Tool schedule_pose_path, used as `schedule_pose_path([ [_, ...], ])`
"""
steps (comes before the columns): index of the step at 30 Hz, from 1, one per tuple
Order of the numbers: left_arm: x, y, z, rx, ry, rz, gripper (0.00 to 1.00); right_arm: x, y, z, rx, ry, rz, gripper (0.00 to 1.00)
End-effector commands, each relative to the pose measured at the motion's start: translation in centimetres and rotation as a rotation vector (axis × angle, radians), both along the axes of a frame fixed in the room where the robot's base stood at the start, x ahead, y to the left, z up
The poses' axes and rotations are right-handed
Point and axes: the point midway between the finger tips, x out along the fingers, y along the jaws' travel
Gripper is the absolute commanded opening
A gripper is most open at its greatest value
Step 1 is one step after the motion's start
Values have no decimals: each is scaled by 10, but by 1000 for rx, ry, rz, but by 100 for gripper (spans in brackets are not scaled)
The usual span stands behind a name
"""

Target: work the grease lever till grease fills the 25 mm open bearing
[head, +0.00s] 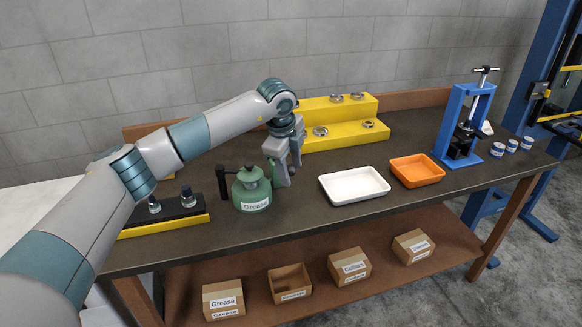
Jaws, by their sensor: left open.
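A green grease pot (251,192) labelled "Grease" stands on the bench, left of the middle. A black upright handle (222,184), which looks like its lever, sticks up on the pot's left side. My left gripper (284,180) is open and points down close to the pot's right side. I cannot tell whether it touches the pot. Several ring-shaped bearings, one of them on the lower step (320,130), sit on a yellow stepped stand (345,142). I cannot tell which is the 25 mm open one, and no grease shows. My right gripper is out of view.
A white tray (354,197) and an orange tray (417,184) lie right of the pot. A blue press (444,120) and several small cans (497,149) stand at the right end. A black-and-yellow holder (180,225) is at left. Labelled boxes (350,266) sit on the shelf below.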

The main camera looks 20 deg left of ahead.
Motion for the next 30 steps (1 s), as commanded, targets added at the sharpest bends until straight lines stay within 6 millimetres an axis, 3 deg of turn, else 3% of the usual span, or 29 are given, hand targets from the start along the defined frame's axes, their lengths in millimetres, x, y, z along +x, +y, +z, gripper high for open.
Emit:
schedule_pose_path([
  [14,3,0,-11,0,0,0,45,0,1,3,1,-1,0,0],
  [20,3,0,-10,0,0,0,0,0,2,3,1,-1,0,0],
  [30,1,-2,-23,0,1,-1,0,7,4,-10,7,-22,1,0],
])
